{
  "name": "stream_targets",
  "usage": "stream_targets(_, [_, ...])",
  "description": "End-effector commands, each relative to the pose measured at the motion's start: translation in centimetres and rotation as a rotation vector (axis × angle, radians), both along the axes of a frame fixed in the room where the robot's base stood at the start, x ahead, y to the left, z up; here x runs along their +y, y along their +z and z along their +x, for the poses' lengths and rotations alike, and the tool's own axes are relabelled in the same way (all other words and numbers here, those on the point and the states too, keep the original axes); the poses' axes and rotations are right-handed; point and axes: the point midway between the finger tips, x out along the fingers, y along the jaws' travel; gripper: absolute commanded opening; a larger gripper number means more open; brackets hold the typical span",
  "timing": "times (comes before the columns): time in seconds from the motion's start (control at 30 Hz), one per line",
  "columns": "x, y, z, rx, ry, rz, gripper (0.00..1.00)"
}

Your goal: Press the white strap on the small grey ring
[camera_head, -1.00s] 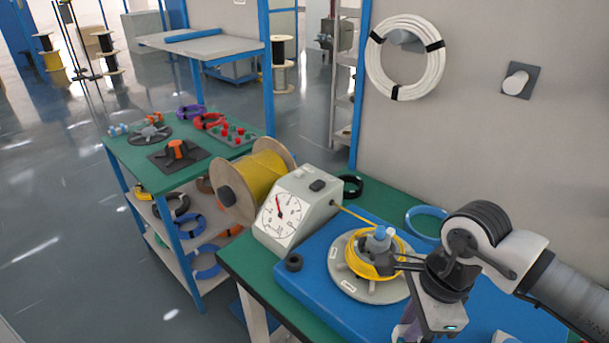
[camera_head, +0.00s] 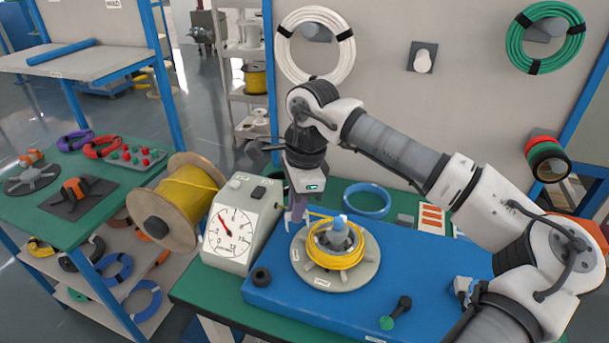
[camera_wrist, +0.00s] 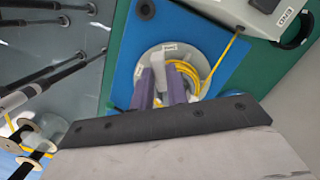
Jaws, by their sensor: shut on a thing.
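A round grey ring plate (camera_head: 358,278) with spokes and small white labels lies on the blue mat. A coil of yellow cable (camera_head: 337,258) sits on it around a hub (camera_head: 340,223) with a light blue cap. The plate's rim also shows in the wrist view (camera_wrist: 147,62). My gripper (camera_head: 296,222) points down above the plate's back left edge, beside the coil. I cannot clearly pick out a separate white strap.
A dial meter box (camera_head: 232,228) stands close to the left of my gripper, with yellow cable running from it to the coil. A yellow spool (camera_head: 182,195) is further left. A blue ring (camera_head: 367,200) lies behind the plate. The blue mat (camera_head: 420,290) is mostly clear at right.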

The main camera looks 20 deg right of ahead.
Motion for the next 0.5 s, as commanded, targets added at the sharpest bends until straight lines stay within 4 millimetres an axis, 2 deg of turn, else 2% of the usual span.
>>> stream_targets(0.03, [-1.2, 1.2, 0.7, 0.002, -0.042, 0.005, 0.02])
stream_targets(0.2, [-3.2, 2.2, 1.7, 0.011, -0.111, 0.011, 0.02])
stream_targets(0.5, [-3.3, 0.5, 1.7, 0.011, -0.114, 0.011, 0.02])
